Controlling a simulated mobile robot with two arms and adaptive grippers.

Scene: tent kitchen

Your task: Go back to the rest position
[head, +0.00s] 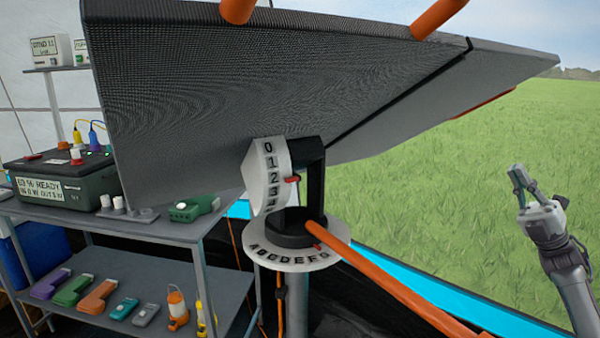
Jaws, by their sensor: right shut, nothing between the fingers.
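My right gripper (522,188) is at the right side of the head view, pointing up, with its fingers shut and nothing held. It is over the grass in the picture, apart from the panel and its stand. My left gripper is not in view. A large dark tilted panel (230,90) fills the upper middle. Under it is a white tilt dial (267,178) with numbers and a red pointer. Below that is a round lettered dial (263,250) on a grey post. An orange bar (385,280) runs from the dial to the lower right.
At the left, a grey shelf unit (150,230) holds a dark green box (75,190) with a display, a green device (194,208), and several handheld tools and lanterns lower down. Two more orange bars (437,17) show at the top. Open grass (440,190) lies beyond a blue edge.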

